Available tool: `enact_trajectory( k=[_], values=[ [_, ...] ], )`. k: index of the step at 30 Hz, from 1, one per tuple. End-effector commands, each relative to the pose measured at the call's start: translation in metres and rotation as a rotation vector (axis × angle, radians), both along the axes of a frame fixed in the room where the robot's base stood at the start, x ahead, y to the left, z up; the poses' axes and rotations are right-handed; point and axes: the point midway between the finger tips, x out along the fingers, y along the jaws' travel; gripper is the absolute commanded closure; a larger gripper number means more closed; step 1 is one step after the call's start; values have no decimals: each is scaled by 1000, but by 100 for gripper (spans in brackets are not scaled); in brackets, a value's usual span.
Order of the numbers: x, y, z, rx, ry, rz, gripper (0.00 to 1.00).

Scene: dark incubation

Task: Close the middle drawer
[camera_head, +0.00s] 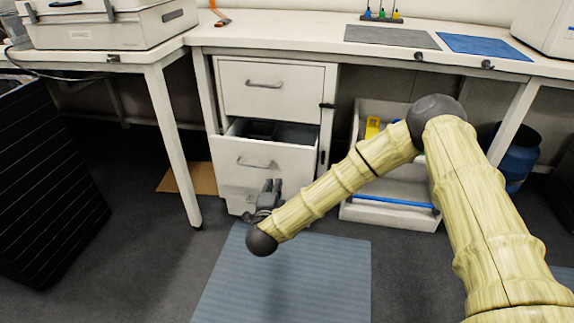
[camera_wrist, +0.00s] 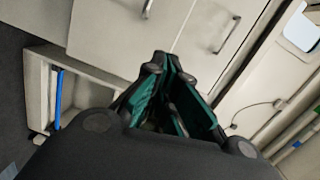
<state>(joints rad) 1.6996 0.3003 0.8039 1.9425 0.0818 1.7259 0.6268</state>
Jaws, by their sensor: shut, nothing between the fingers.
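The middle drawer (camera_head: 230,155) of the white cabinet is pulled out, and its dark inside shows above the front panel in the head view. Its grey bar handle (camera_head: 256,163) is on the front. My gripper (camera_head: 272,186) is shut and empty, in front of the drawer's lower part and below the handle. I cannot tell whether it touches the panel. In the wrist view the fingers (camera_wrist: 168,68) point at the cabinet front, and a drawer handle (camera_wrist: 228,36) shows beyond them, to the right. My wrist housing hides the lower part of that view.
The top drawer (camera_head: 262,100) is shut. The bottom drawer (camera_head: 234,199) is partly hidden by my gripper. An open shelf unit (camera_head: 385,216) with a blue bar stands at the right. A desk leg (camera_head: 172,140) stands at the left. A blue-grey mat (camera_head: 320,275) covers floor in front.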

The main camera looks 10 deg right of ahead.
Motion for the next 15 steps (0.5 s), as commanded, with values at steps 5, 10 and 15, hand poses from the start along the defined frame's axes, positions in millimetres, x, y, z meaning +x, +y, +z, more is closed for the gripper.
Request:
enact_trajectory(
  k=[5, 10, 15],
  values=[
    [19, -13, 11, 81, -88, -98, 100],
    [28, -18, 18, 103, -113, -125, 100],
    [45, -24, 18, 103, -114, -127, 100]
  ],
)
